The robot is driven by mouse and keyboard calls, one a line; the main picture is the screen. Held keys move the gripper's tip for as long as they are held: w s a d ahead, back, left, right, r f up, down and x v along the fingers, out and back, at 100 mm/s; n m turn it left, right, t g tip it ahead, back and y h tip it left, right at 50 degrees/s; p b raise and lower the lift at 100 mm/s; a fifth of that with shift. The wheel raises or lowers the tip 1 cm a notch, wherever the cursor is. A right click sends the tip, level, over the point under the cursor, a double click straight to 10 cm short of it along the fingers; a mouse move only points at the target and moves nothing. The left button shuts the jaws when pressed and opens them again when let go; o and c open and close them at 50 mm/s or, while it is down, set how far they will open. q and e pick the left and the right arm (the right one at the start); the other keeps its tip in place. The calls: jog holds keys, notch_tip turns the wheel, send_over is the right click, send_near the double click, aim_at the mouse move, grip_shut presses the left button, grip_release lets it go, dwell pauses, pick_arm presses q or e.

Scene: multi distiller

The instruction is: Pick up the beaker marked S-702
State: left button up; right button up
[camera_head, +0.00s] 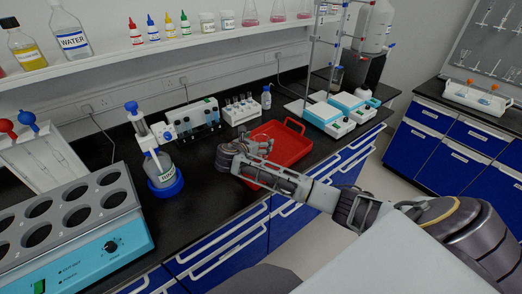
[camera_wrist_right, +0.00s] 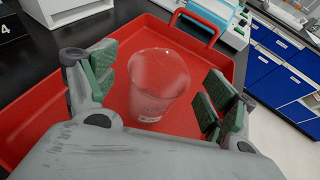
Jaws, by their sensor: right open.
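A clear glass beaker (camera_wrist_right: 158,88) stands in the red tray (camera_wrist_right: 38,118) in the right wrist view. Small markings show low on its side, but I cannot read them. My right gripper (camera_wrist_right: 162,80) is open, with its green-padded fingers on either side of the beaker and visible gaps between pads and glass. In the head view my right gripper (camera_head: 256,150) is over the left part of the red tray (camera_head: 296,146). The beaker is hard to make out there, behind the gripper. My left gripper is not in view.
A bottle on a blue-based dispenser (camera_head: 163,170) stands left of the gripper. A heating block with round wells (camera_head: 70,220) is at the left front. A test-tube rack (camera_head: 240,110) and blue-white balances (camera_head: 328,114) stand behind the tray. Black counter is bare in front of the dispenser.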

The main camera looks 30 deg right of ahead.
jog(key=shift+x, duration=0.9)
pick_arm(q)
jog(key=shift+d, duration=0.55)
pick_arm(e)
jog(key=shift+w+d+f, duration=0.1)
jog(key=shift+w+d, duration=0.05)
jog(key=shift+d, duration=0.1)
